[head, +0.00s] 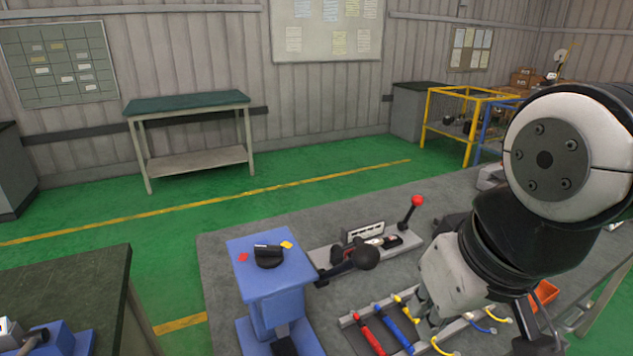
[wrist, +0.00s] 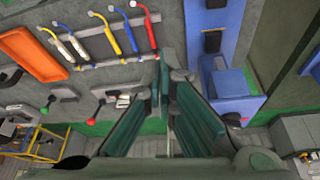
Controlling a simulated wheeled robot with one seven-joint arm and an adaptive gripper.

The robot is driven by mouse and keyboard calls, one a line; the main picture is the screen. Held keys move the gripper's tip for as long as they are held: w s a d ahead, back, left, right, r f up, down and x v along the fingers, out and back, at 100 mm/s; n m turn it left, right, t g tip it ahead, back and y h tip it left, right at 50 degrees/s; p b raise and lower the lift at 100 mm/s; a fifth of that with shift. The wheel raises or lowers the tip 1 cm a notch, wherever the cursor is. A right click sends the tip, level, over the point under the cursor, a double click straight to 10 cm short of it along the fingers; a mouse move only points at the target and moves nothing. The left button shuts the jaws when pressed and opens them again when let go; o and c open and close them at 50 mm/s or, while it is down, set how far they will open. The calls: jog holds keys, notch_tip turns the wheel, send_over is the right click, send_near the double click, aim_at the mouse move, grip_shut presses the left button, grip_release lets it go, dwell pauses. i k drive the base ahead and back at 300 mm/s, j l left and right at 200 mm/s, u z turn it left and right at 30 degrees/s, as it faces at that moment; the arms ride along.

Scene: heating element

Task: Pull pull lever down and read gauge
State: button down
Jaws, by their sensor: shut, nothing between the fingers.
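A lever with a red ball (head: 417,200) stands on a grey base plate (head: 402,247) on the workbench in the head view. A red ball also shows in the wrist view (wrist: 91,121), left of my fingers. A second lever with a black ball (head: 365,258) points toward the front of the same unit. A pale upright panel (head: 362,233) stands between the levers; I cannot tell whether it is the gauge, and no reading is legible. My gripper (wrist: 165,75) is shut and empty in the wrist view, apart from the levers.
A blue stand (head: 270,262) with a black knob (head: 268,255) is left of the lever unit. A rack (wrist: 115,57) of red, blue and yellow handles lies in front. An orange tray (wrist: 32,52) is beyond the rack. Bare grey bench top (head: 300,225) shows behind the stand.

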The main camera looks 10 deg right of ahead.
aim_at(417, 200)
jog(key=i+l, duration=0.1)
jog(key=l, duration=0.25)
jog(key=i+l, duration=0.15)
jog(key=l, duration=0.2)
jog(key=i+l, duration=0.1)
jog(key=l, duration=0.25)
jog(key=i+l, duration=0.1)
jog(key=l, duration=0.25)
